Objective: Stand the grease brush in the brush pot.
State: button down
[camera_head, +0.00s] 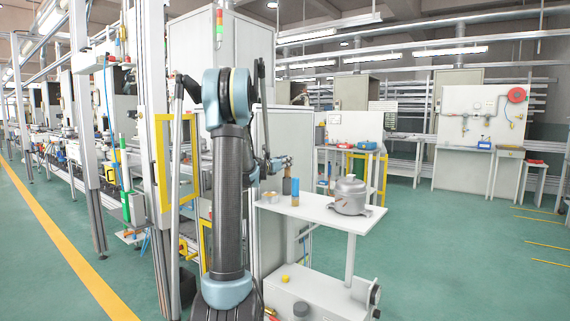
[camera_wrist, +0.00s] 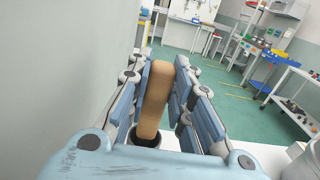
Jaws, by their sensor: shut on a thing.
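The grease brush (camera_wrist: 155,100) has a tan wooden handle, which stands between the two blue-padded fingers of my gripper (camera_wrist: 162,92) in the wrist view. My gripper is shut on the handle. A dark round opening, apparently the brush pot (camera_wrist: 147,138), shows at the handle's lower end. I cannot tell whether the brush is inside it or just in front of it. In the head view my gripper (camera_head: 283,161) is over the left part of a small white table (camera_head: 318,214), and the brush there is small and partly hidden.
A grey compressor (camera_head: 350,196) stands on the right of the white table. A blue upright cylinder (camera_head: 295,186) stands close beside my gripper. A pale cabinet wall (camera_wrist: 60,70) is close on the left in the wrist view. The green floor to the right is open.

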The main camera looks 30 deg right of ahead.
jog(key=shift+f, duration=0.1)
jog(key=c, duration=1.4)
grip_release()
jog(key=shift+c, duration=0.2)
jog(key=shift+r, duration=0.5)
jog(key=v, duration=1.2)
jog(key=s+a+f+m+g+y, duration=0.1)
jog(key=s+a+f+m+y, duration=0.4)
jog(key=s+a, duration=0.7)
jog(key=s+a+f+m+g+y, duration=0.2)
jog(key=s+a+f+m+y, duration=0.4)
jog(key=s+a+f+m, duration=0.3)
jog(key=s+a+f+m+g+y, duration=0.1)
jog(key=s+a+f+m+y, duration=0.4)
jog(key=s+a+f, duration=0.8)
jog(key=s+a+m, duration=0.3)
jog(key=a, duration=0.3)
jog(key=shift+s+f+g+y, duration=0.2)
jog(key=shift+s+g+y, duration=0.1)
jog(key=shift+y, duration=0.1)
